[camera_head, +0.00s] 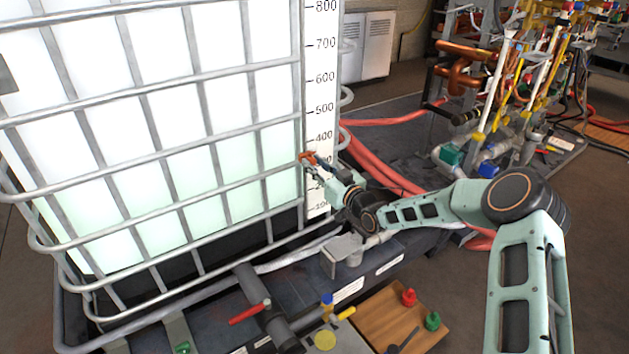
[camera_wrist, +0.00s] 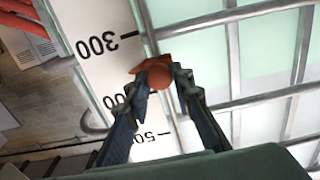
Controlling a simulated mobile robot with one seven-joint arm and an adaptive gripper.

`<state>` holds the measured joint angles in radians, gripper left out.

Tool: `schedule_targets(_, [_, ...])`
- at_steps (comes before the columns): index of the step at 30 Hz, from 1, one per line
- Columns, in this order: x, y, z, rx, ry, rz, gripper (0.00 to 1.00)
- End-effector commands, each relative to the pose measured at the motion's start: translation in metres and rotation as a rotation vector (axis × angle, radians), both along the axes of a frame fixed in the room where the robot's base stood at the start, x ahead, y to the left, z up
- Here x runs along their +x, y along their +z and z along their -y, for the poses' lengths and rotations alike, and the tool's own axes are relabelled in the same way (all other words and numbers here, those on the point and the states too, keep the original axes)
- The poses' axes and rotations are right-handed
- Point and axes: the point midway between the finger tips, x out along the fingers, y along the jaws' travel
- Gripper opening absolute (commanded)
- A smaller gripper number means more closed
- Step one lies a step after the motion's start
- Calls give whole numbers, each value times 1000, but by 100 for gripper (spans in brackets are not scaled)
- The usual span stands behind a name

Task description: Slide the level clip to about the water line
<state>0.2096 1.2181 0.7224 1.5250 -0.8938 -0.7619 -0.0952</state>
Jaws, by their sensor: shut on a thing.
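The level clip, a small orange-red piece (camera_head: 307,157), sits at the scale's left edge in the head view, between the 300 and 400 marks. My gripper (camera_head: 314,162) is shut on it. In the wrist view the clip (camera_wrist: 153,67) shows between my gripper's fingertips (camera_wrist: 168,76), beside the white scale strip (camera_wrist: 100,70). The scale (camera_head: 321,60) runs up the tank's right edge. The tank (camera_head: 160,50) is white above and pale green below. The green's upper edge is faint and seems to meet the scale side somewhat above the clip. My fingers hide part of the numbers.
A grey bar cage (camera_head: 150,78) surrounds the tank close to my gripper. Red hoses (camera_head: 375,160) lie behind my arm. A wooden board (camera_head: 385,310) with red and green knobs lies in front. A pipe rack (camera_head: 500,90) stands at the back right.

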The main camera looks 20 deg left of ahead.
Motion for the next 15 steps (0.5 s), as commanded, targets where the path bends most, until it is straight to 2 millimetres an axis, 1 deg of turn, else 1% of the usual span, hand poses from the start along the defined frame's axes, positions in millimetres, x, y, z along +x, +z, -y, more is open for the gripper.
schedule_targets(1, [0, 20, -1, 1, 2, 5, 0])
schedule_targets(3, [0, 36, -1, 0, 2, 6, 0])
schedule_targets(6, [0, 54, -1, 0, 1, 3, 0])
schedule_targets(9, [0, 68, 0, 0, 1, 3, 0])
schedule_targets(15, [0, 80, 0, 2, 1, 2, 0])
